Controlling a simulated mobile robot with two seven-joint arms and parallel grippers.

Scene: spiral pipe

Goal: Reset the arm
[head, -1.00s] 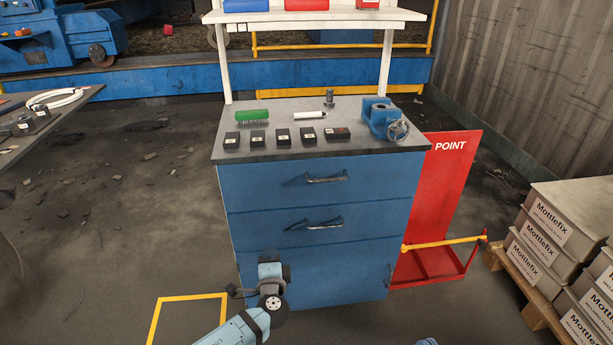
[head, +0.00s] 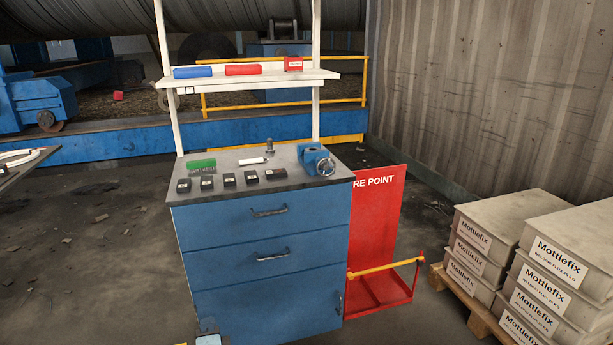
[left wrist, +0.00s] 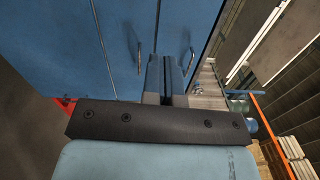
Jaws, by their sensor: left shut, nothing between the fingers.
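My left gripper (left wrist: 167,75) shows in the left wrist view, its two dark fingers together with nothing between them. Beyond the fingers are the blue front of the workbench (left wrist: 115,40) and its handles. In the head view only a small piece of my left arm (head: 208,338) shows at the bottom edge, in front of the blue drawer workbench (head: 262,262); the fingers are hard to make out there. My right gripper is in neither view.
On the workbench top are a blue vise (head: 316,160), a green brush (head: 201,164), a white marker (head: 253,161) and several small black boxes. A red stand (head: 375,225) is to its right. Mottlefix boxes (head: 545,265) are stacked on a pallet at right.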

